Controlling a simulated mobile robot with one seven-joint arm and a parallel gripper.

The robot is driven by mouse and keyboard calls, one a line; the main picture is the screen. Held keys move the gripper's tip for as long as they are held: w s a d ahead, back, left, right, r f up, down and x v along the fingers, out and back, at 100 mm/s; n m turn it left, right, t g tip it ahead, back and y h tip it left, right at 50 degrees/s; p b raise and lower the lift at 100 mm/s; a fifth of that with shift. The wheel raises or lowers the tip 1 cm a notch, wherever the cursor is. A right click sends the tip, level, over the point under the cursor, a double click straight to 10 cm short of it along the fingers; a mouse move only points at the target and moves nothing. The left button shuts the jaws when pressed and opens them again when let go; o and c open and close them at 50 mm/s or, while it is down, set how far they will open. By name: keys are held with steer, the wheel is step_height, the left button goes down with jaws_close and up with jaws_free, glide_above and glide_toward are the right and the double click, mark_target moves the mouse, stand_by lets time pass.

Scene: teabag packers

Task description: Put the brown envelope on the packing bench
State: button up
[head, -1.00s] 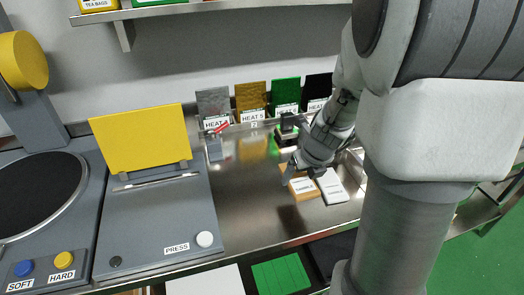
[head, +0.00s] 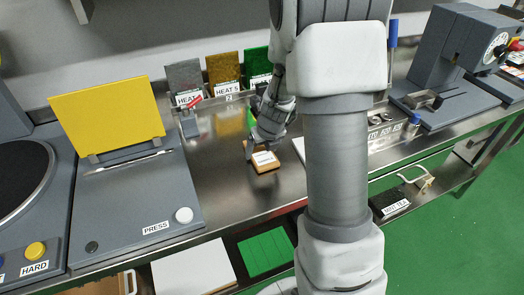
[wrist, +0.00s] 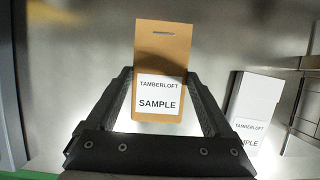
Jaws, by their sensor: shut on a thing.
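The brown envelope (head: 264,162), with a white label, is at my gripper (head: 262,143) over the middle of the steel bench (head: 215,180). In the wrist view, the brown envelope (wrist: 160,50) stands between the two fingers of my gripper (wrist: 160,78), its label reading "TAMBERLOFT SAMPLE". My gripper is shut on it. I cannot tell how far it is above the steel. A white envelope (wrist: 255,108) with a similar label lies to its right, apart from it. In the head view, my arm hides most of the white one.
A grey press (head: 130,200) with a yellow lid (head: 108,118) stands at the left. Several labelled upright panels (head: 222,75) line the back. A grey machine (head: 450,55) stands at the far right. Bare steel lies between the press and the envelope.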

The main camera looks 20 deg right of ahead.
steer(key=o, duration=1.2)
steer(key=shift+f, duration=0.15)
